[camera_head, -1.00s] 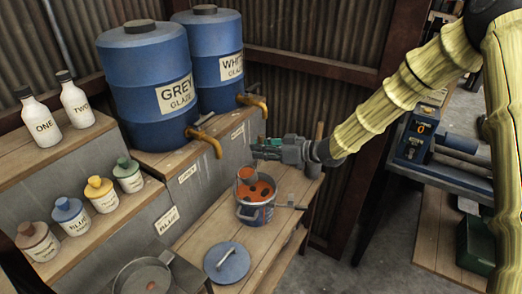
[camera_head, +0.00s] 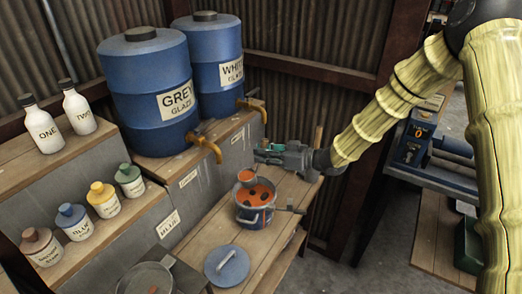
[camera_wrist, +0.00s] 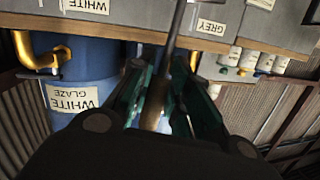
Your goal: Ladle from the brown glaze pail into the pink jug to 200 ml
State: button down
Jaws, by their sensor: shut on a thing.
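My gripper (camera_head: 262,153) is shut on the ladle's thin handle (camera_wrist: 153,105), which runs between its teal fingers in the wrist view. The ladle's small cup (camera_head: 247,176) hangs below the gripper, at the back left of the glaze pail. Its inside looks orange-brown, but I cannot tell how full it is. The grey-blue pail (camera_head: 256,216) stands on the wooden bench and holds orange-brown glaze with dark patches. I cannot tell whether the cup touches the rim or the glaze. I cannot make out a pink jug in either view.
A blue lid (camera_head: 226,263) lies on the bench (camera_head: 205,235) in front of the pail. Blue grey-glaze (camera_head: 150,115) and white-glaze (camera_head: 232,90) barrels with brass taps stand behind. Bottles (camera_head: 43,130) and small jars (camera_head: 103,202) line the left shelves. A round pan (camera_head: 145,280) is at the front.

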jog(key=shift+d+r+p, duration=0.15)
jog(key=shift+d+p, duration=0.1)
jog(key=shift+p, duration=0.05)
jog(key=shift+d, duration=0.1)
jog(key=shift+d+y+b, duration=0.15)
jog(key=shift+y+b, duration=0.15)
jog(key=shift+y, duration=0.1)
jog(key=shift+w+d+f+m+y+b, duration=0.15)
jog(key=shift+d+f+m+y+b, duration=0.15)
jog(key=shift+d+m+y+b, duration=0.15)
